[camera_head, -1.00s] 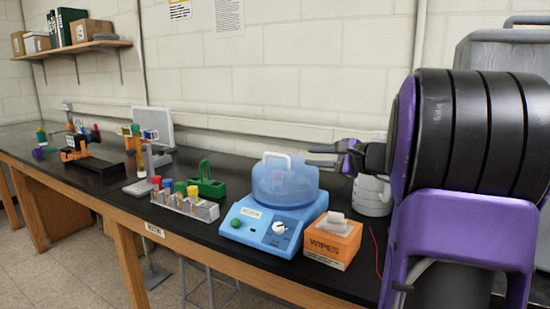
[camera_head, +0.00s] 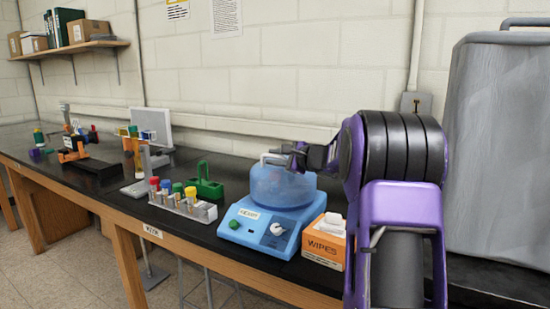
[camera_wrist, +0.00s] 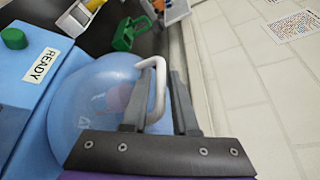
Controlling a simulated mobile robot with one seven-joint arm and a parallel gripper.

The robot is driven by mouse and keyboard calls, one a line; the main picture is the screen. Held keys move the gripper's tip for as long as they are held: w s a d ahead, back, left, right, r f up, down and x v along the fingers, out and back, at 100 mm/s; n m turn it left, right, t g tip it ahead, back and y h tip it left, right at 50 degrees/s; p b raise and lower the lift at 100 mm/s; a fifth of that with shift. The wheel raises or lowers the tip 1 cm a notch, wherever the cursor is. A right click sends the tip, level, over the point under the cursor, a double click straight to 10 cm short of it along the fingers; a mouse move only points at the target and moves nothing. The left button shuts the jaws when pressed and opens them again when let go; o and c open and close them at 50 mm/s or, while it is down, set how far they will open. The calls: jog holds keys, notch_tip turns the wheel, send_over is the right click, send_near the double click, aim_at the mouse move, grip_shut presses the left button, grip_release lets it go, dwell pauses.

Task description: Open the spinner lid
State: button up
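The spinner is a blue box (camera_head: 250,228) with a READY label, a green button and a white knob. Its translucent blue domed lid (camera_head: 283,188) is down on the base. A white loop handle on top of the lid is partly hidden by my gripper (camera_head: 274,158) in the head view. In the wrist view the handle (camera_wrist: 158,82) stands between the two fingers of my gripper (camera_wrist: 160,88), over the lid (camera_wrist: 90,105). The fingers are apart, one on each side of the handle, with a visible gap on the right side.
An orange wipes box (camera_head: 325,242) stands close to the right of the spinner. A rack of coloured-cap tubes (camera_head: 185,206) and a green carrier (camera_head: 206,184) stand to its left. The wall is close behind. A large grey container (camera_head: 500,160) is at the right.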

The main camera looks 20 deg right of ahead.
jog(key=shift+c, duration=0.2)
grip_shut()
dwell(1.2)
